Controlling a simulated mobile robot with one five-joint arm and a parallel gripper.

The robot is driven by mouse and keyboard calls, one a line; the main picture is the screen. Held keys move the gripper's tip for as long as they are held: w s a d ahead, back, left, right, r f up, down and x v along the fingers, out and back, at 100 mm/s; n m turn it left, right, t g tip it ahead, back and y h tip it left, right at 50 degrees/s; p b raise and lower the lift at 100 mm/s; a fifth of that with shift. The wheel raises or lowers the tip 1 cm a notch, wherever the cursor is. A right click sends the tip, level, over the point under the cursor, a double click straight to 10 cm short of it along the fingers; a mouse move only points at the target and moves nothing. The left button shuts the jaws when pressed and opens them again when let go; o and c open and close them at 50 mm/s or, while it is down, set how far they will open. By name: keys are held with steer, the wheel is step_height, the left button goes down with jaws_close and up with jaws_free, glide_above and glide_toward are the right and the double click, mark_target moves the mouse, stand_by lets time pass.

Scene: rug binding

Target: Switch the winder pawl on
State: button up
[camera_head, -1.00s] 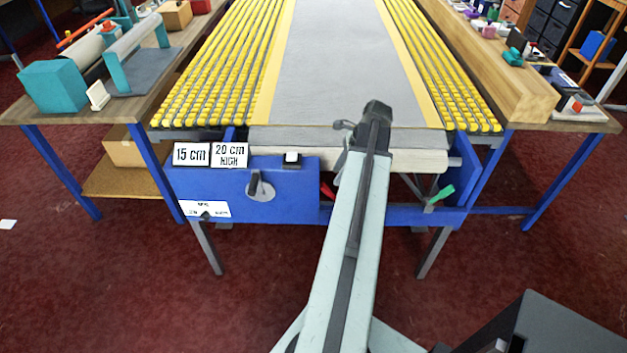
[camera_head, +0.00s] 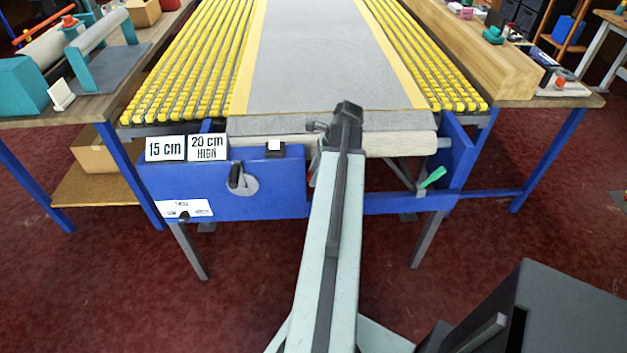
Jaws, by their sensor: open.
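The blue winder frame (camera_head: 225,198) stands ahead, with a pale roller (camera_head: 400,144) across its front. A green lever (camera_head: 432,178) sits at the right end of the frame, tilted up to the right. A red lever (camera_head: 312,178) is almost wholly hidden behind my arm. I cannot tell which lever is the winder pawl. A black handle on a grey dial (camera_head: 242,180) is on the left front panel, near upright. My gripper (camera_head: 315,130) is in front of the roller, mostly hidden by my arm, open, and apart from the green lever.
Signs reading 15 cm (camera_head: 166,148) and 20 cm HIGH (camera_head: 208,147) stand on the panel beside a black block with a white top (camera_head: 275,148). Yellow roller beds flank the grey rug (camera_head: 320,60). Wooden benches stand left and right.

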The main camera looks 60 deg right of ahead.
steer(key=shift+r, duration=0.1)
steer(key=shift+c, duration=0.3)
jaws_close()
stand_by(1.0)
